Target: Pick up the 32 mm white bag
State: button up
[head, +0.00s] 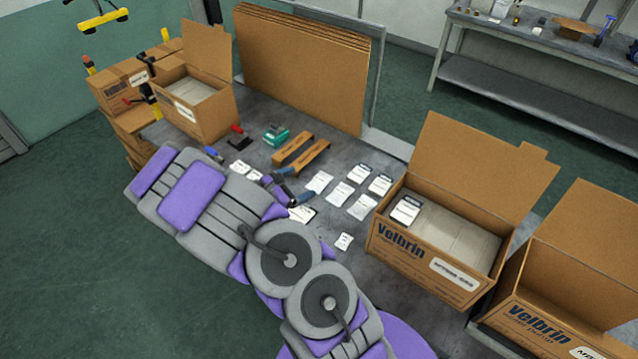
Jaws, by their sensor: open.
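Several small white bags lie flat on the grey table, among them one in the middle (319,181), one to its right (340,194), one in the back row (359,173) and one at the front (344,241). Their labels are too small to read, so I cannot tell which is the 32 mm one. My gripper (292,198) is open, low over the table at the left of the bags. A white bag (303,215) lies just in front of it, partly covered. Whether the jaws touch any bag is hidden.
An open Velbrin carton (400,252) at the right holds a white bag (406,210). Another open carton (560,317) stands further right. Brown brackets (302,153), a green item (276,134) and an open carton (207,120) are behind. Flat cardboard sheets (300,65) stand at the back.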

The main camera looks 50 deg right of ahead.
aim_at(315, 184)
jog(key=w+f+n, duration=0.1)
jog(key=f, duration=0.2)
jog(key=w+f+n+t, duration=0.1)
jog(key=f+n, duration=0.1)
jog(key=f, duration=0.1)
jog(key=w+a+f+n+t, duration=0.1)
jog(key=f, duration=0.3)
jog(key=shift+w+n+y, duration=0.25)
jog(key=shift+n+y, duration=0.05)
jog(key=b+x, duration=0.2)
jog(key=x, duration=1)
jog(key=shift+w+f, duration=0.1)
jog(key=shift+w, duration=0.1)
jog(key=b+x, duration=0.1)
jog(key=x, duration=0.3)
jog(key=shift+f+b, duration=0.35)
jog(key=shift+b, duration=0.05)
jog(key=shift+w+d, duration=0.15)
jog(key=shift+d, duration=0.25)
jog(key=shift+f, duration=0.1)
jog(key=c, duration=1.1)
